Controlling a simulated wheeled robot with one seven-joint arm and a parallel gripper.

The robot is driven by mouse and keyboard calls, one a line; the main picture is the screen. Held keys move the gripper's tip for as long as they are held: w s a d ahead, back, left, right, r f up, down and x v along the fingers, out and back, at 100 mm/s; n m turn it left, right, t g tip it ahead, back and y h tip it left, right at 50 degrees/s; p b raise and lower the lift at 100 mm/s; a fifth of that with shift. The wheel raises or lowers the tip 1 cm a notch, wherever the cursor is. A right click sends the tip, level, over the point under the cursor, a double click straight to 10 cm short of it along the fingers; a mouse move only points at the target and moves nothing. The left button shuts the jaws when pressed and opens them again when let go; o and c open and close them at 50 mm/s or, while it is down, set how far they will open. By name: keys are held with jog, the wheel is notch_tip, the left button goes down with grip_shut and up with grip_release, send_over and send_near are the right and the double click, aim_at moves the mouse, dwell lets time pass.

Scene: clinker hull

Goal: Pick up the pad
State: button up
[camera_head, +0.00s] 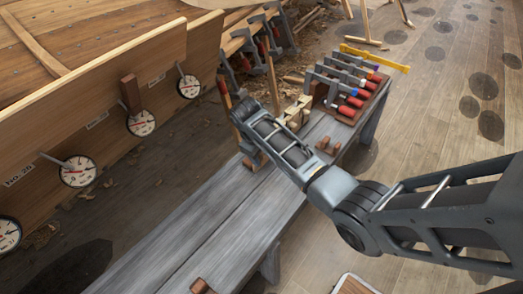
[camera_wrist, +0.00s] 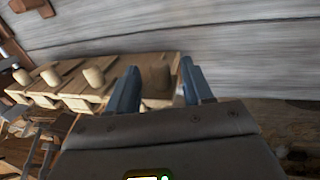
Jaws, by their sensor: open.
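My gripper (camera_head: 252,158) is open above the far part of the grey bench (camera_head: 205,222). In the wrist view its two blue-grey fingers (camera_wrist: 156,88) stand apart. A small brown block (camera_wrist: 155,80), possibly the pad, shows between and beyond the fingers, at the near end of a row of pale wooden pieces. I cannot tell whether it touches a finger. Other small brown blocks lie on the bench: a pair (camera_head: 328,147) right of my arm, also in the wrist view (camera_wrist: 33,8), and one (camera_head: 200,286) at the near end.
The planked hull (camera_head: 75,115) with several dial gauges runs along the left. The bench's near middle is clear.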

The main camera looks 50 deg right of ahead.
jog(key=shift+x, duration=0.75)
jog(key=shift+c, duration=0.2)
grip_shut()
